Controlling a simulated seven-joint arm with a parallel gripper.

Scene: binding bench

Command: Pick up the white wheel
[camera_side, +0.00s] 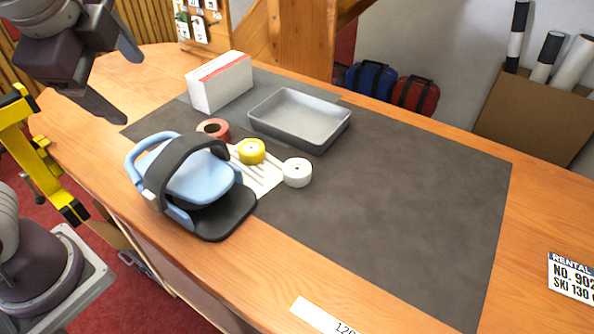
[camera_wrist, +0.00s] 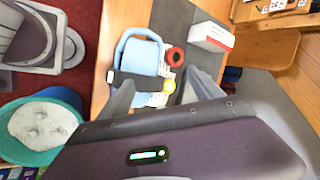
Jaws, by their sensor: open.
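The white wheel (camera_side: 297,173) lies flat on the dark mat (camera_side: 400,215), just right of a white slatted piece (camera_side: 262,180) and near the yellow wheel (camera_side: 251,151). I cannot make out the white wheel in the wrist view; my own gripper body covers much of that picture. My gripper (camera_side: 118,78) is open and empty, high at the upper left of the side view, well apart from the wheel. It also shows in the wrist view (camera_wrist: 163,92), with its fingers spread and the yellow wheel (camera_wrist: 169,86) seen between them.
A light-blue binding (camera_side: 195,180) with a black strap and base stands left of the wheels. A red roll (camera_side: 215,128), a grey tray (camera_side: 299,117) and a white box (camera_side: 219,82) sit behind. The mat's right side is clear. A teal bin (camera_wrist: 40,128) stands off the bench.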

